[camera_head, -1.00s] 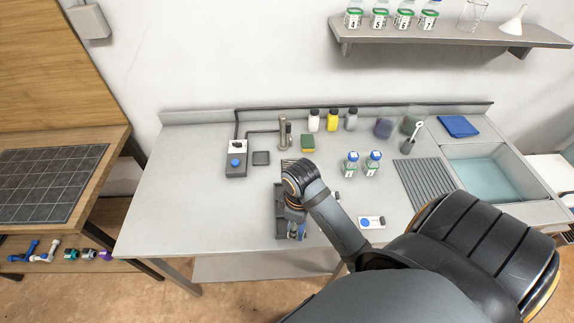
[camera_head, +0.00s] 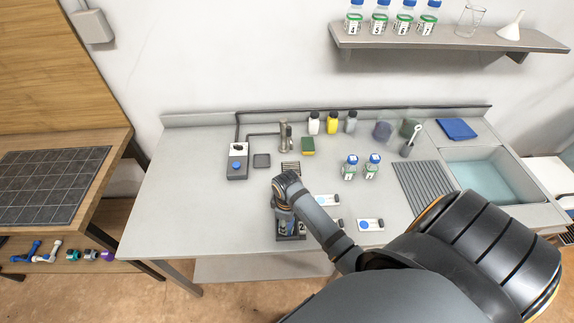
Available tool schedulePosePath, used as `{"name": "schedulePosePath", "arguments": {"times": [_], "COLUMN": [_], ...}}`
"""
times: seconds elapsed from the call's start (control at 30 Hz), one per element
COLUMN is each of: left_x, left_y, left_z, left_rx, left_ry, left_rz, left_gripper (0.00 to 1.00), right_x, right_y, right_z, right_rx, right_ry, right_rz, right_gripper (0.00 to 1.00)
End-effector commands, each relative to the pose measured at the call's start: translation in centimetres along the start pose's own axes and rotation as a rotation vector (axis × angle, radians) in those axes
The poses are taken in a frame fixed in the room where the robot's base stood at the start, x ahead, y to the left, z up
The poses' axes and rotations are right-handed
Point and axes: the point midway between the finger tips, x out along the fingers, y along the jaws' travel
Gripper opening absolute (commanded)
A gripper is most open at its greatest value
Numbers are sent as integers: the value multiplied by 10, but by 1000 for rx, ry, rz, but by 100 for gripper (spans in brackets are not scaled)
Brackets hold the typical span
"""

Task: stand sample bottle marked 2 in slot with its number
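My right arm reaches in from the lower right, and its gripper (camera_head: 287,212) points down over a dark slotted rack (camera_head: 291,238) at the front of the bench. The wrist and gripper cover much of the rack, so the slots and anything between the fingers are hidden. Small pale marks show at the rack's front, too small to read surely. Two clear bottles with blue caps stand upright on the bench, one on the left (camera_head: 349,168) and one on the right (camera_head: 372,168); their numbers are too small to read. I cannot make out a bottle marked 2. My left gripper is out of view.
White cards with blue discs (camera_head: 370,224) lie right of the rack. A sink (camera_head: 489,168) is at right. Several numbered bottles (camera_head: 380,18) stand on the shelf.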

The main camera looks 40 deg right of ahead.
Motion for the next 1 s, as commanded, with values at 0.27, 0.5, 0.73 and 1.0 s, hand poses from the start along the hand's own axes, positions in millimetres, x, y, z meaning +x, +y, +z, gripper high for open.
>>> {"name": "schedulePosePath", "arguments": {"times": [0.27,0.5,0.73,1.0], "left_x": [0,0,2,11], "left_y": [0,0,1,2], "left_z": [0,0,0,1], "left_rx": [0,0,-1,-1], "left_ry": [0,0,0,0], "left_rz": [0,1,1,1], "left_gripper": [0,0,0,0], "right_x": [2,2,-12,-76], "right_y": [0,0,1,2], "right_z": [0,0,0,-1], "right_rx": [0,0,0,0], "right_ry": [-1,-1,2,3], "right_rz": [0,0,3,5], "right_gripper": [62,67,67,67]}}
